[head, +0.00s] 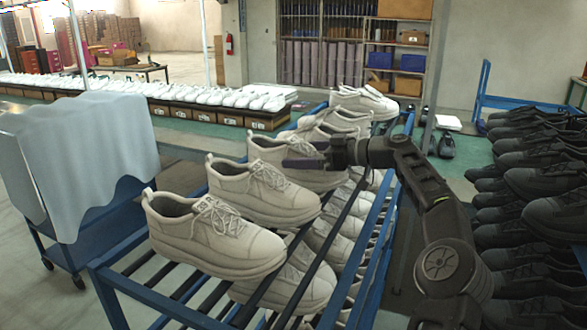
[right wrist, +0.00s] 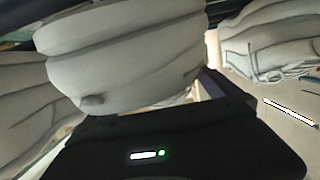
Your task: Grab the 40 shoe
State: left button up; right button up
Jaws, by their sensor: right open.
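Several white lace-up shoes stand in a row on a blue rack. The nearest shoe (head: 213,238) is at the front, with a second shoe (head: 262,190) behind it and a third shoe (head: 283,152) behind that. No size number is readable on any of them, so I cannot tell which is the 40. My right gripper (head: 303,163) reaches in from the right and is open at the toe end of the third shoe. In the right wrist view, a white shoe (right wrist: 125,60) fills the space before the dark gripper body. Contact is unclear. My left gripper is out of view.
More white shoes fill the lower tier of the blue rack (head: 105,278). Black shoes (head: 545,220) are stacked at the right. A blue cart with a grey cover (head: 95,150) stands at the left. Another white shoe (right wrist: 270,40) is close beside the gripper in the wrist view.

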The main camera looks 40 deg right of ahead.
jog(key=c, duration=1.6)
jog(key=shift+r, duration=0.1)
jog(key=shift+r, duration=0.75)
notch_tip(320, 180, up, 8)
jog(key=p, duration=0.3)
jog(key=shift+r+p, duration=0.25)
jog(key=shift+p, duration=0.05)
